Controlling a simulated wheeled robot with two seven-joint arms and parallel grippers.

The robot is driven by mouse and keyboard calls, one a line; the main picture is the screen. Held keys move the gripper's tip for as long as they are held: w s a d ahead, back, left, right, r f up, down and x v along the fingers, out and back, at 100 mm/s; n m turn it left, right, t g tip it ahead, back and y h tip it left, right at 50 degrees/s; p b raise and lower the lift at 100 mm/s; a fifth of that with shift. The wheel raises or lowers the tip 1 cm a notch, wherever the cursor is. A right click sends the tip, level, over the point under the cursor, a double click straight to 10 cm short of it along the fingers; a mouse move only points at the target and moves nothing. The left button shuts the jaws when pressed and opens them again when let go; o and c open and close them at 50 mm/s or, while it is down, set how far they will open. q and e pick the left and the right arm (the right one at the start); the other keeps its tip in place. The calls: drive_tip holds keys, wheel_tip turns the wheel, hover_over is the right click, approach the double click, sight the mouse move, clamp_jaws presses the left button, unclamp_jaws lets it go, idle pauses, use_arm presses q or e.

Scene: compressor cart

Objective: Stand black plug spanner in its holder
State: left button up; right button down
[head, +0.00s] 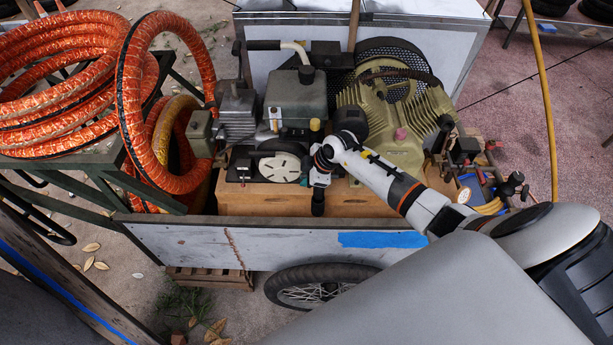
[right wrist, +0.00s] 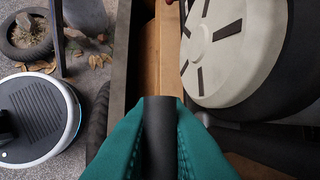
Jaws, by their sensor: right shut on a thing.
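My right gripper (head: 320,181) hangs over the front of the cart's wooden deck, just right of the engine's pale round cover. In the right wrist view its two teal fingers (right wrist: 158,112) are shut on a black tube, the black plug spanner (right wrist: 158,135). In the head view the dark cylinder of the spanner (head: 318,204) shows below the gripper, in front of the wooden face. I cannot make out the spanner's holder in either view. My left gripper is not in view.
The pale round slotted cover (head: 280,167) is close to the gripper, and fills the right of the wrist view (right wrist: 215,45). The cart's front side panel (head: 270,240) stands before the wooden deck (head: 260,198). The olive compressor (head: 395,120) is behind. Orange hose coils (head: 60,80) are at left.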

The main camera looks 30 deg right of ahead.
drive_tip(key=shift+p, duration=0.3)
idle(0.4)
drive_tip(key=shift+f, duration=0.15)
drive_tip(key=shift+f+b, duration=2.85)
drive_tip(key=shift+f, duration=1.3)
drive_tip(key=c, duration=1)
unclamp_jaws()
drive_tip(key=shift+c, duration=0.2)
drive_tip(key=shift+r, duration=0.1)
wheel_tip(320, 180, up, 6)
drive_tip(key=p, duration=0.7)
